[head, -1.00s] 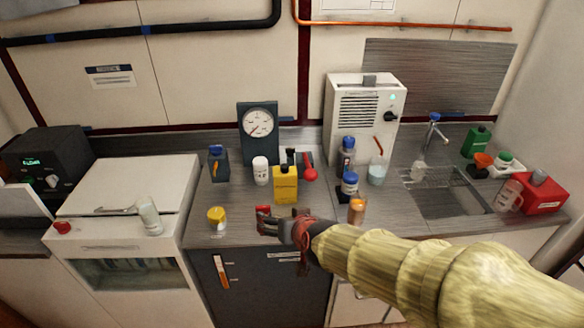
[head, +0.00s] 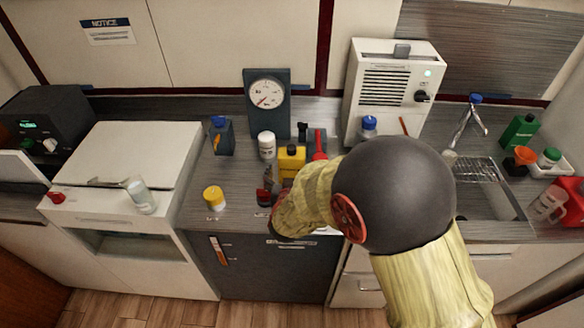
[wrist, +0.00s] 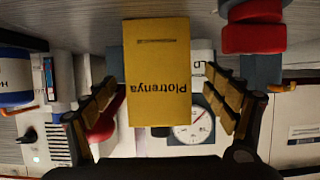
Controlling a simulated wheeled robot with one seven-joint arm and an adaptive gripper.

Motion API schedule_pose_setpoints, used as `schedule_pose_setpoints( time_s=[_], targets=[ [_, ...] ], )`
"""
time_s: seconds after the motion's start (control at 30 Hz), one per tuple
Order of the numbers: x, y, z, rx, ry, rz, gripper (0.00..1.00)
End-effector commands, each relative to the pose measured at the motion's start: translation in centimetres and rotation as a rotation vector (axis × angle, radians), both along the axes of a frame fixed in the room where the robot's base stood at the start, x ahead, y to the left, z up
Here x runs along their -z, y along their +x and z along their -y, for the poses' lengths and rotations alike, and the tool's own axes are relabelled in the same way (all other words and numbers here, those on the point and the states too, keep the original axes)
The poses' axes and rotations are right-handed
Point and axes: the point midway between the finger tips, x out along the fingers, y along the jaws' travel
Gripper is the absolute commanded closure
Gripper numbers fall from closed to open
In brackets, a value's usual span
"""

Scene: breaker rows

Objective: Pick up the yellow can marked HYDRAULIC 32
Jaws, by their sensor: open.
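The yellow can (head: 291,158) with a dark cap stands upright on the counter in the head view, partly hidden by my arm. In the wrist view the yellow can (wrist: 158,85) appears upside down in the middle, and its label reads like "Plotrenya"; I see no HYDRAULIC 32 marking. My gripper (wrist: 160,100) is open, with one finger on each side of the can in the picture and gaps on both sides. I cannot tell how deep the can lies between the fingers. In the head view my gripper is just in front of the can, mostly hidden by my arm.
A white bottle (head: 267,146) stands left of the can and a red-handled thing (head: 319,145) right behind it. A small red object (head: 263,197) and a yellow jar (head: 214,198) are near the front edge. The dial gauge (head: 268,97) stands behind.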

Motion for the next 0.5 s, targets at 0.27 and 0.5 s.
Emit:
schedule_pose_setpoints(
  time_s=[0.27, 0.5],
  targets=[
    [1.3, 3.7, 0.4, 0.001, 0.000, 0.000, 0.14],
    [1.2, 4.1, 0.4, 0.000, 0.001, 0.001, 0.14]
  ],
)
